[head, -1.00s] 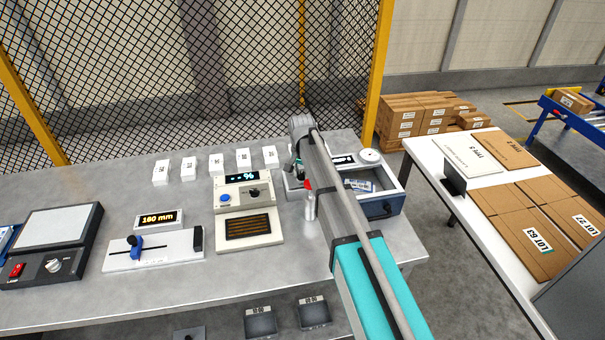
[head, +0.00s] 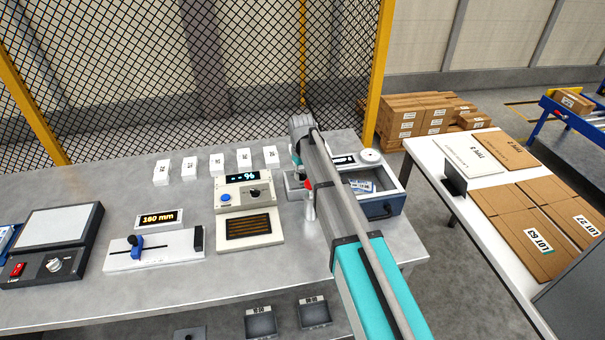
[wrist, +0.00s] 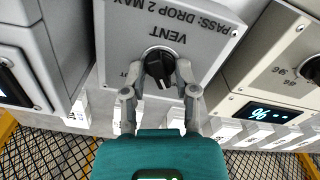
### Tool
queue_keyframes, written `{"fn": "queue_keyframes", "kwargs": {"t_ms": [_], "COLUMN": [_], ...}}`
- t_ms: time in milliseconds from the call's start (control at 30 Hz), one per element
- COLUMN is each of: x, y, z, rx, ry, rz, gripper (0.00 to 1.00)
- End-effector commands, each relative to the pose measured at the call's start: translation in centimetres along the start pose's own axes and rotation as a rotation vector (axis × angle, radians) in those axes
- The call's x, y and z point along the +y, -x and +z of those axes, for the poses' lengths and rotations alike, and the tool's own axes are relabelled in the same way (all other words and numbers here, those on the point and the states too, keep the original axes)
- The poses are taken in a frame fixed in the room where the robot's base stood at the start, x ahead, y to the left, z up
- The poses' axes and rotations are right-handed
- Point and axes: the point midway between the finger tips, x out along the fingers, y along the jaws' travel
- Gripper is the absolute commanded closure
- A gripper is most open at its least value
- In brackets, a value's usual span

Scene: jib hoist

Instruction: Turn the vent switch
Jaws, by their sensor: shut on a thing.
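The vent switch (wrist: 158,68) is a black rotary knob on a grey panel (wrist: 195,22) lettered VENT, upside down in the wrist view. My gripper (wrist: 160,82) is shut on the knob, with one finger on each side of it. In the head view the vent device (head: 296,182) shows only in part behind my grey and teal arm. The knob and my fingertips are hidden there.
A cream unit (head: 236,189) with a blue button and a lit display stands left of my arm. A box with a drawer (head: 382,206) stands right of it. Several white blocks (head: 216,164) stand along the back. Yellow-framed mesh fencing rises behind the bench (head: 306,262).

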Motion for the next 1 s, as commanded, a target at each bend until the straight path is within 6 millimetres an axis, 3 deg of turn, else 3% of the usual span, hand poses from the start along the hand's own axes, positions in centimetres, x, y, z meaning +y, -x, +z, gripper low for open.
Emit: {"fn": "queue_keyframes", "kwargs": {"t_ms": [333, 867, 900, 1000], "x": [0.00, 0.03, 0.04, 0.04], "y": [-0.01, -0.01, -0.01, -0.01], "z": [-0.01, 0.01, 0.01, 0.01], "rx": [0.001, 0.000, 0.000, 0.000], "ry": [0.184, 0.218, 0.218, 0.217], "rz": [0.000, 0.001, 0.001, 0.001], "gripper": [1.00, 1.00, 0.58, 0.39]}}
